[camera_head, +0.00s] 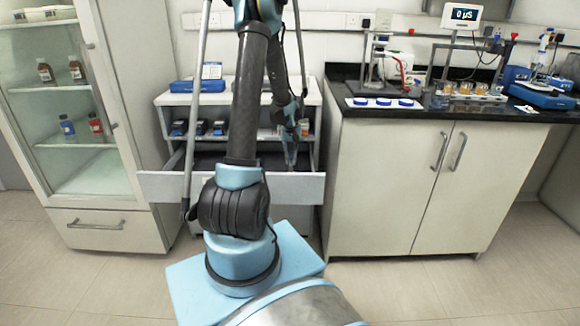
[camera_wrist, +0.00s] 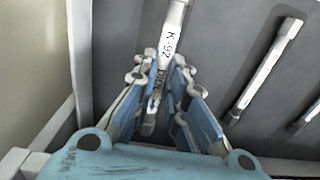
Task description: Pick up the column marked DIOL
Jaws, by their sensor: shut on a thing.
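The column marked DIOL (camera_wrist: 172,35) is a slim white tube with "K-92" and "DIOL" in dark print, seen in the wrist view. My gripper (camera_wrist: 163,70) is shut on it, one finger on each side, and the fingers hide part of its lower half. In the head view my gripper (camera_head: 291,158) reaches down into the open drawer (camera_head: 300,188); the column cannot be made out there. I cannot tell whether the column still touches the drawer floor.
Another white column (camera_wrist: 268,68) lies on the grey drawer floor to the right, with part of one more (camera_wrist: 308,116) at the edge. A blue box (camera_head: 199,86) sits on the cabinet top. The dark counter (camera_head: 425,120) at right holds lab equipment. A glass-fronted cabinet (camera_head: 90,180) stands at left.

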